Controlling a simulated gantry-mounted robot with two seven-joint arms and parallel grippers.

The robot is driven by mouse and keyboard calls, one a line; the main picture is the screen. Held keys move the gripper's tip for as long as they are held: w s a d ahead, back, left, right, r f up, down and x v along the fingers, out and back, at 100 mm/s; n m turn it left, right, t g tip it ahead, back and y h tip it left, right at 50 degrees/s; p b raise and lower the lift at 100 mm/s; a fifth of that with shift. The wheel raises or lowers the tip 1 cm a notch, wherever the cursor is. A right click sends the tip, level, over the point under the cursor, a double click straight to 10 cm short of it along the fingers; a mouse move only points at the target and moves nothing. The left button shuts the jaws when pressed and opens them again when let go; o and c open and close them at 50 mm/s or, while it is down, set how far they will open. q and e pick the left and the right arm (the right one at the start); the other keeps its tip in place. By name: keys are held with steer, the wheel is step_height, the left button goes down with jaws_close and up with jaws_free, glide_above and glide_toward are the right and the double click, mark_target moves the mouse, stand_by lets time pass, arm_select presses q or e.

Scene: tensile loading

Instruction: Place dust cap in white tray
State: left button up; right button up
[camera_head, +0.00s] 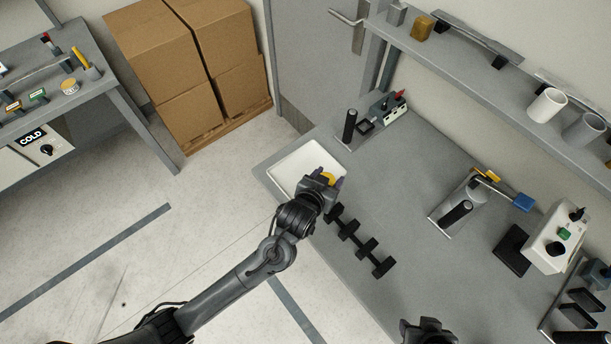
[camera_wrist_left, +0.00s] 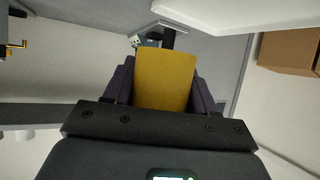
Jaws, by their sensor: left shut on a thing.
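The dust cap (camera_head: 327,178) is yellow and sits between the fingers of my left gripper (camera_head: 325,180). In the left wrist view the yellow cap (camera_wrist_left: 165,80) fills the gap between the two dark purple fingers, and the left gripper (camera_wrist_left: 160,88) is shut on it. My right gripper (camera_head: 428,330) shows only in part at the bottom edge, fingers unclear.
A black rack (camera_head: 360,243) stands on the bench right of my left gripper. A black post and a small device (camera_head: 388,108) stand behind the tray. A white control box (camera_head: 555,238) is at the right.

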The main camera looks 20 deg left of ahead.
arm_select(q)
steer(key=w+a+f, duration=0.1)
steer(key=a, duration=0.1)
steer(key=w+a+f, duration=0.1)
steer(key=a+f, duration=0.1)
steer(key=w+a+f, duration=0.1)
steer(key=a, duration=0.2)
steer(key=shift+w+f, duration=0.3)
steer(key=shift+f, duration=0.05)
arm_select(e)
steer(key=shift+w+f, duration=0.15)
steer(key=shift+f, duration=0.05)
arm_select(q)
steer(key=shift+f+b, duration=0.45)
steer(key=shift+f, duration=1.5)
arm_select(e)
steer(key=shift+f, duration=0.2)
arm_select(q)
steer(key=shift+f, duration=0.1)
